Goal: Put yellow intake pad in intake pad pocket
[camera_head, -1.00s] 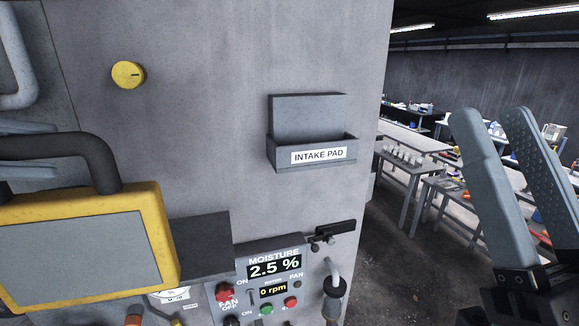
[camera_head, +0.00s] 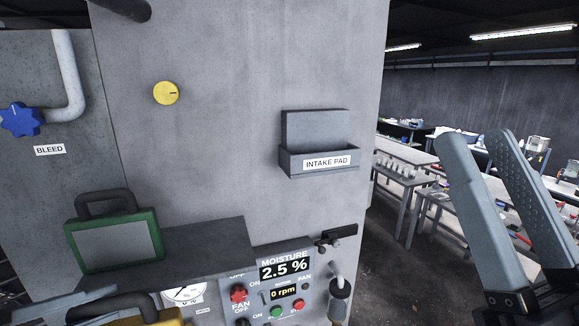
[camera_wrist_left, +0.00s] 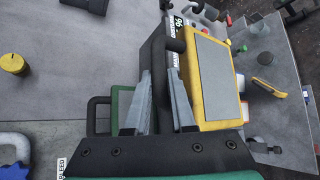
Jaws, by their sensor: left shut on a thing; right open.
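The yellow intake pad (camera_wrist_left: 213,82) has a grey face and a dark handle. My left gripper (camera_wrist_left: 160,78) is shut on that handle in the left wrist view. In the head view only the pad's top edge (camera_head: 172,317) and handle show at the bottom left, with my left gripper (camera_head: 72,303) beside them, partly cut off. The intake pad pocket (camera_head: 318,162) is a grey open-topped holder labelled INTAKE PAD on the machine wall. It looks empty, and lies above and right of the pad. My right gripper (camera_head: 487,205) is open and empty at the right.
A green pad (camera_head: 116,243) with a dark handle stands on a grey ledge (camera_head: 205,250) below the pocket. A control panel (camera_head: 285,285) sits right of the ledge. A yellow knob (camera_head: 166,93) sticks out left of the pocket. The wall between knob and pocket is bare.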

